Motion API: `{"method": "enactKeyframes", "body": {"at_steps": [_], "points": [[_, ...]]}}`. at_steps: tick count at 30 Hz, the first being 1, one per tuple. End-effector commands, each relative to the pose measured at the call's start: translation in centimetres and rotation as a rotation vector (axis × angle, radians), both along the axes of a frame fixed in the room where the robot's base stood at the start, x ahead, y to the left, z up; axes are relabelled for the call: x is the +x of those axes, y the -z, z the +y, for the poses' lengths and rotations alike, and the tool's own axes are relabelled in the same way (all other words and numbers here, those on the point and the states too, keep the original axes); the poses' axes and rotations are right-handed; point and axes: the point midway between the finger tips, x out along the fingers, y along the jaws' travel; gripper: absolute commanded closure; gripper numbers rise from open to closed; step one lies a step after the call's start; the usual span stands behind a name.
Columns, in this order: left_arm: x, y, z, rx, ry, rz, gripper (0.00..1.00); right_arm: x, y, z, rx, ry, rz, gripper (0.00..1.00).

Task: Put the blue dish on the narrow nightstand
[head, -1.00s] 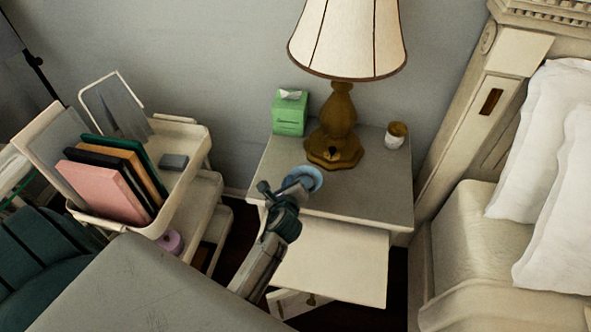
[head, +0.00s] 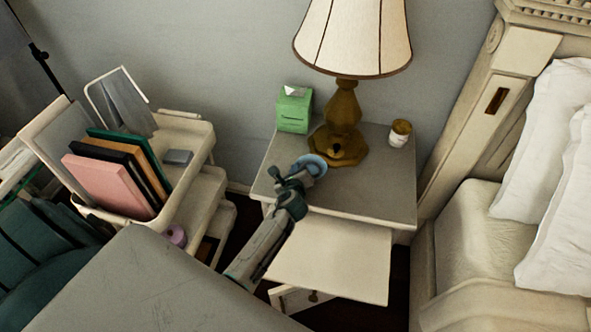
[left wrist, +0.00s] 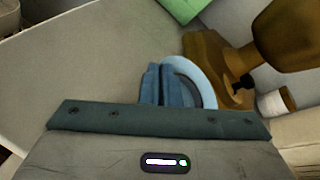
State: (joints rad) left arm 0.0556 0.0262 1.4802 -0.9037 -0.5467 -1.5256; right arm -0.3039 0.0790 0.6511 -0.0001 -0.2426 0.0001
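The blue dish (head: 315,163) is light blue and round, over the narrow nightstand (head: 385,195) just left of the lamp base. My left gripper (head: 297,172) is at the dish's near left edge. In the left wrist view the dish's pale rim (left wrist: 203,78) shows beside and behind the dark blue fingers (left wrist: 164,86). The fingers are close together and appear shut on the rim. The fingers hide part of the dish, and I cannot tell whether its underside touches the top. My right gripper is not in view.
A brass lamp (head: 342,125), a green tissue box (head: 294,110) and a small white jar with a brown top (head: 399,134) stand on the nightstand. Its front right top is clear. A cart (head: 190,190) with books stands left, a bed (head: 465,225) right.

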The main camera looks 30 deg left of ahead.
Motion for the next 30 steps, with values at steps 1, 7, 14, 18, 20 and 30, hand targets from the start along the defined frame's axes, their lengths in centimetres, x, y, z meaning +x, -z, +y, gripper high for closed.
{"method": "enactKeyframes", "body": {"at_steps": [1, 7, 14, 18, 20, 30], "points": [[0.0, 0.2, 0.0, 0.000, 0.000, 0.000, 1.00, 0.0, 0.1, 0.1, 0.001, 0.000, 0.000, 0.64], [0.0, 0.2, 0.0, 0.000, 0.000, 0.000, 0.75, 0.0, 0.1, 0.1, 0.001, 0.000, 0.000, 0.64], [0.0, -0.1, 0.0, 0.000, 0.000, 0.000, 0.75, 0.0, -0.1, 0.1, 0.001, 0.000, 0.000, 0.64], [-1.2, -0.4, -0.7, -0.002, 0.001, 0.001, 0.75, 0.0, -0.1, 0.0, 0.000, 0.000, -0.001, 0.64], [-2.2, -0.8, -1.1, -0.003, 0.000, 0.001, 0.75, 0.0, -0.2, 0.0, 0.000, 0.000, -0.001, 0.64], [-8.2, -3.2, -4.0, -0.004, -0.002, 0.001, 0.75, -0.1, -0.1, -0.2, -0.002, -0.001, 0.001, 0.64]]}}
